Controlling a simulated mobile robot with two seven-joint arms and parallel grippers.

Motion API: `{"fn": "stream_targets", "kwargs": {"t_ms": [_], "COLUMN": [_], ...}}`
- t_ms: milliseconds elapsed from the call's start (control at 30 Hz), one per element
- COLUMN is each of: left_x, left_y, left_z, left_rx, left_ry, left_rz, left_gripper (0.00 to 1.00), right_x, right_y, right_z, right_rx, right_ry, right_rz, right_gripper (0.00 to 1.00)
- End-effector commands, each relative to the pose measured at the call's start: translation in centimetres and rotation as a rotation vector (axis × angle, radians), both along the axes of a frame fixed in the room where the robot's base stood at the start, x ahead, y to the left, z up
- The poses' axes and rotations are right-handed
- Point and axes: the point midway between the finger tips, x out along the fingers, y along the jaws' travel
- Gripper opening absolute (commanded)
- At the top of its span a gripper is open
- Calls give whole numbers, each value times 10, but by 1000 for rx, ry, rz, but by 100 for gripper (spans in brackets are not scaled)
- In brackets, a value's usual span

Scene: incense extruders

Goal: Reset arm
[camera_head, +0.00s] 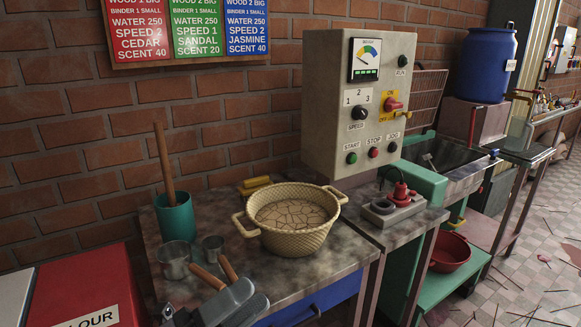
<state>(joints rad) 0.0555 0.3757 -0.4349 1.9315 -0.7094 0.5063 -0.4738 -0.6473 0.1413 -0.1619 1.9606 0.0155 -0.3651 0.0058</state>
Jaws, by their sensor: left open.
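My left gripper (214,306) shows at the bottom edge, dark grey and open, over the front left of the stone-topped table (335,258). Two wooden handles (208,277) show just beyond it; their lower ends are hidden behind or beside the grey gripper parts. I see nothing clearly held, but the picture's edge cuts off part of the gripper. My right gripper is not in view.
A woven two-handled basket (290,240), metal cups (174,262) and a green cup (176,218) with a wooden stick stand near the gripper. A control box (352,150) rises behind. A red bin (95,285) stands left.

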Motion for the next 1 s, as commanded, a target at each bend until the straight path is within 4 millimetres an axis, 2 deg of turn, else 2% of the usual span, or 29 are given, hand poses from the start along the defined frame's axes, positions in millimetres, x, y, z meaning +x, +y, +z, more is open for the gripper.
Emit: {"fn": "stream_targets", "kwargs": {"t_ms": [33, 133, 233, 333, 400, 500, 600, 700, 933, 967, 1000], "left_x": [6, 15, 9, -14, -39, -74, -101, -116, -120, -120, -120], "left_y": [14, 43, 74, 100, 114, 127, 133, 136, 137, 137, 137], "left_z": [-15, -56, -108, -167, -205, -246, -270, -282, -285, -285, -285], "left_rx": [-95, -278, -462, -642, -759, -891, -978, -1024, -1037, -1036, -1035], "left_ry": [167, 486, 804, 1111, 1302, 1512, 1645, 1712, 1731, 1730, 1730], "left_rz": [57, 171, 291, 416, 501, 603, 671, 707, 716, 717, 716], "left_gripper": [50, 50, 50, 50, 50, 50, 50, 50, 50, 43, 43], "right_x": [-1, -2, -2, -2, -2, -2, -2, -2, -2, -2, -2], "right_y": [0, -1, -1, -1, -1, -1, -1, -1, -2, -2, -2], "right_z": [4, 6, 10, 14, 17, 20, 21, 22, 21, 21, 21], "right_rx": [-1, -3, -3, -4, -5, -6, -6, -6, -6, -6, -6], "right_ry": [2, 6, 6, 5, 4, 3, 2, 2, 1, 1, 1], "right_rz": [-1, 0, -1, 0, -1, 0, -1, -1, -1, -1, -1], "right_gripper": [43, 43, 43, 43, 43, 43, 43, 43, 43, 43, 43]}}
